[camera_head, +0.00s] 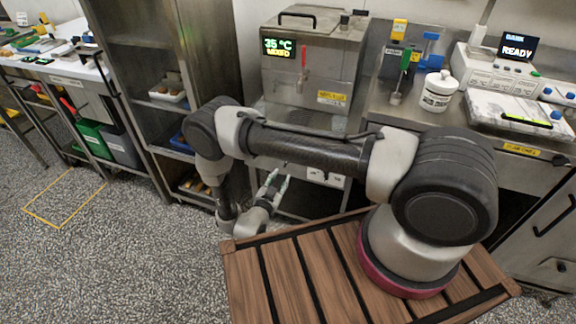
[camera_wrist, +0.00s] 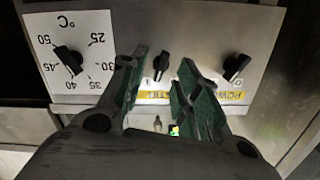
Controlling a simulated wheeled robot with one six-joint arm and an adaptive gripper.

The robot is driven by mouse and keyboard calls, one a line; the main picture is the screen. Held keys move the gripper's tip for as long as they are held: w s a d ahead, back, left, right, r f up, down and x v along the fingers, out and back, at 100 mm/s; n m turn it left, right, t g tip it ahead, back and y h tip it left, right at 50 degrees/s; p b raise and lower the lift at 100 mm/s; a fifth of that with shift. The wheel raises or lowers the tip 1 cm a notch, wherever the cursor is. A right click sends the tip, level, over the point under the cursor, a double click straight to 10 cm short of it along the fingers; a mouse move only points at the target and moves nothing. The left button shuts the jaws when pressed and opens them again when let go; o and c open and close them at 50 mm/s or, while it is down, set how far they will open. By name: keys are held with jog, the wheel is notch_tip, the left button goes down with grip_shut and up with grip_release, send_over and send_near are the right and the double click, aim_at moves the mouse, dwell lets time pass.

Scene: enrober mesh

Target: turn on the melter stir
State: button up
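The melter (camera_head: 310,60) is a steel box at the back centre, with a lit display (camera_head: 278,47) reading 35 °C above a yellow word. Its control panel (camera_head: 325,178) sits low, under the box. In the wrist view the panel shows a temperature dial (camera_wrist: 68,60) at left, a small black middle knob (camera_wrist: 161,64), and a black knob (camera_wrist: 234,66) at right with a yellow label that seems to read POWER. The middle knob's yellow label is partly hidden. My gripper (camera_wrist: 163,58) is open, its green-padded fingers either side of the middle knob in the picture; contact is not visible.
A steel rack (camera_head: 160,95) with trays stands left of the melter. A counter (camera_head: 470,140) at right holds a white tub (camera_head: 438,91) and a machine with a READY display (camera_head: 517,47). A small indicator shows below the middle knob, between my fingers. Open floor lies at left.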

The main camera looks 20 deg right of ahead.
jog(key=w+d+r+t, duration=0.1)
jog(key=w+d+r, duration=0.1)
jog(key=w+d, duration=0.2)
jog(key=shift+w+d+r+h, duration=0.2)
jog(key=shift+w+d+h, duration=0.2)
jog(key=shift+w, duration=0.75)
jog(key=shift+c, duration=0.2)
